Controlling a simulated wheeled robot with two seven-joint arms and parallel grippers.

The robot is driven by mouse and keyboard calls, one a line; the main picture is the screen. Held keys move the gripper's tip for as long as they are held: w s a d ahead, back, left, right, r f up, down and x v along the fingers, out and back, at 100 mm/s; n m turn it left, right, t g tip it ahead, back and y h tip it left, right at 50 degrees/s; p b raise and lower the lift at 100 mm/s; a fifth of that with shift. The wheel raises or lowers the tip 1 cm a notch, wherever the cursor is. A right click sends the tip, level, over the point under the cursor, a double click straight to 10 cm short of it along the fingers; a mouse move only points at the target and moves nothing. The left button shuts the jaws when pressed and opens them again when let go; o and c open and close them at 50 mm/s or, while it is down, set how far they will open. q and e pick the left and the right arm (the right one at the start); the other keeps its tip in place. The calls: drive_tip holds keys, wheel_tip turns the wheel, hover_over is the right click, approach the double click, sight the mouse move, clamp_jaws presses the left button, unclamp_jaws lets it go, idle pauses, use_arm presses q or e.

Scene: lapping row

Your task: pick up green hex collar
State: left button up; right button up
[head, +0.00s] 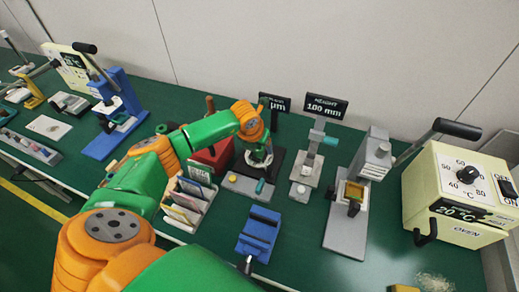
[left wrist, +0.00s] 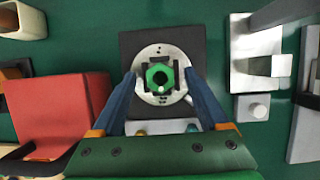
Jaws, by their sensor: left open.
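The green hex collar (left wrist: 160,76) sits near the centre of a round silver plate (left wrist: 146,94), between dark jaw-like pieces, in the left wrist view. The plate is on a dark square base (left wrist: 128,48). My left gripper (left wrist: 159,77) is open, with its two blue fingers pointing towards the plate's left and right sides. The collar lies between the fingers in the picture, with a gap on each side. I cannot tell the fingertips' height above it. In the head view my left gripper (head: 259,158) is over the dark fixture, and the collar cannot be made out.
A red box (head: 217,153) stands close on the left of the fixture, with a card rack (head: 188,203) in front of it. A grey height gauge (head: 305,175) stands on the right. A blue block (head: 258,234) lies nearer on the green bench.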

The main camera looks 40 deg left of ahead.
use_arm(q)
drive_tip(key=shift+w+f, duration=0.1)
drive_tip(key=shift+f, duration=0.1)
drive_tip(key=shift+r, duration=0.1)
drive_tip(key=c, duration=0.5)
clamp_jaws()
drive_tip(key=shift+r, duration=0.1)
